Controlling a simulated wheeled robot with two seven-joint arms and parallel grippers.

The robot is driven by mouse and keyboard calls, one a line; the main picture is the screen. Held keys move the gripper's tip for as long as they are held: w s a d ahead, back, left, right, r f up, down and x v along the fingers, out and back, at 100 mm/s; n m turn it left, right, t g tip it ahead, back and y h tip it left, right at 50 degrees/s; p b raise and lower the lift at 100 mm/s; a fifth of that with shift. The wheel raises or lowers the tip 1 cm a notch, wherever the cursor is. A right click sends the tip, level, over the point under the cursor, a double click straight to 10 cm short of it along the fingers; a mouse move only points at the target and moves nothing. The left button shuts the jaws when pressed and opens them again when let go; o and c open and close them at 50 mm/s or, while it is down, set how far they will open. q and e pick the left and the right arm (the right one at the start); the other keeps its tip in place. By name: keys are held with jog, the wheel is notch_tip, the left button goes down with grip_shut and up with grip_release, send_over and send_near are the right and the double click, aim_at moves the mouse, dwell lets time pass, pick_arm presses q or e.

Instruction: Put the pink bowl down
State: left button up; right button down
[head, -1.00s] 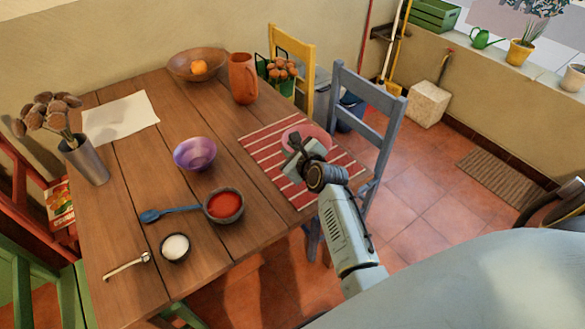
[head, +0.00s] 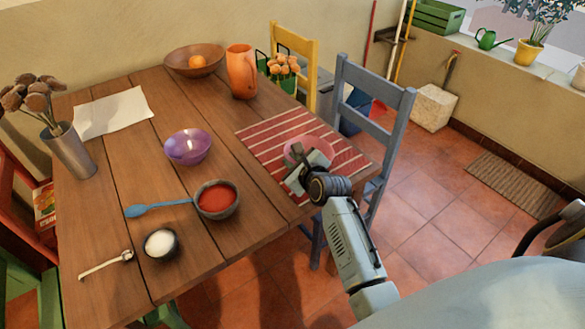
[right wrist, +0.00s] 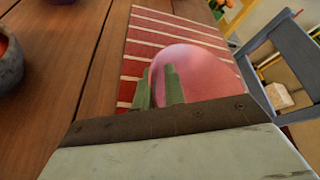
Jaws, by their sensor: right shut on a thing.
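The pink bowl (head: 311,146) is at the red and white striped mat (head: 262,144), partly hidden behind my right gripper (head: 303,172). In the right wrist view the bowl (right wrist: 205,70) shows as a smooth pink round beyond the fingers, with the mat (right wrist: 150,32) under or behind it. My right gripper (right wrist: 160,88) is shut on the bowl's near rim. I cannot tell whether the bowl touches the mat or hangs just above it. My left gripper is not in view.
A purple bowl (head: 188,147), a bowl of red sauce (head: 217,200), a blue spoon (head: 160,208) and a small white-filled bowl (head: 161,245) stand left of the mat. An orange jug (head: 241,72) is behind. A blue chair (head: 372,120) stands close at the table's right edge.

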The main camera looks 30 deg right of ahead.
jog(key=shift+f, duration=0.25)
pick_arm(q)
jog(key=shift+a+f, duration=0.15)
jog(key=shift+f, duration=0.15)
pick_arm(e)
jog(key=c, duration=1.5)
grip_release()
jog(key=shift+f, duration=0.1)
jog(key=shift+o, duration=0.2)
